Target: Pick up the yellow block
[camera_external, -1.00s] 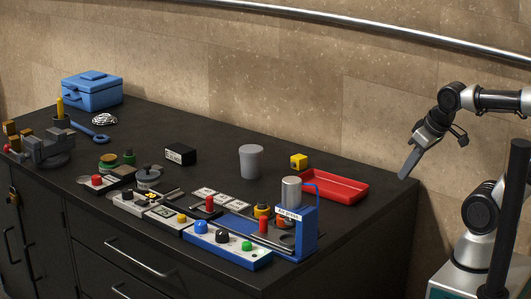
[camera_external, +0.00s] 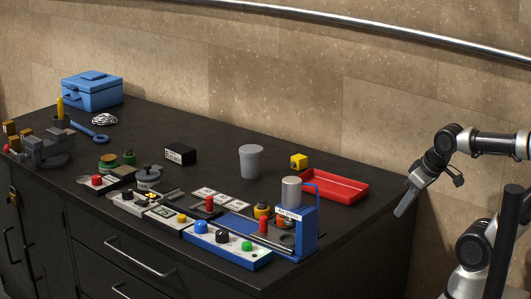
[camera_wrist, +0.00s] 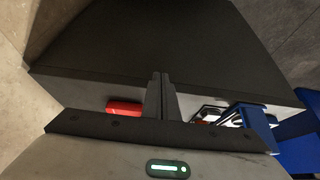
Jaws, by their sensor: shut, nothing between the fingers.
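The yellow block (camera_external: 299,161) is a small cube with a dark spot on one face. It sits on the black cabinet top at the back right, just behind the red tray (camera_external: 340,187). My gripper (camera_external: 400,211) is shut and empty, pointing down off the cabinet's right edge, apart from the block and to its right. In the wrist view its two fingers (camera_wrist: 161,95) are together, with nothing between them. The yellow block cannot be made out in the wrist view. A red piece (camera_wrist: 124,107) shows there beside the fingers, probably the tray.
A blue press (camera_external: 296,232) with a metal cylinder stands at the front right. A grey cup (camera_external: 251,161) and a black box (camera_external: 180,154) are left of the block. Button panels line the front edge. A blue toolbox (camera_external: 92,91) is far left. The back middle is mostly clear.

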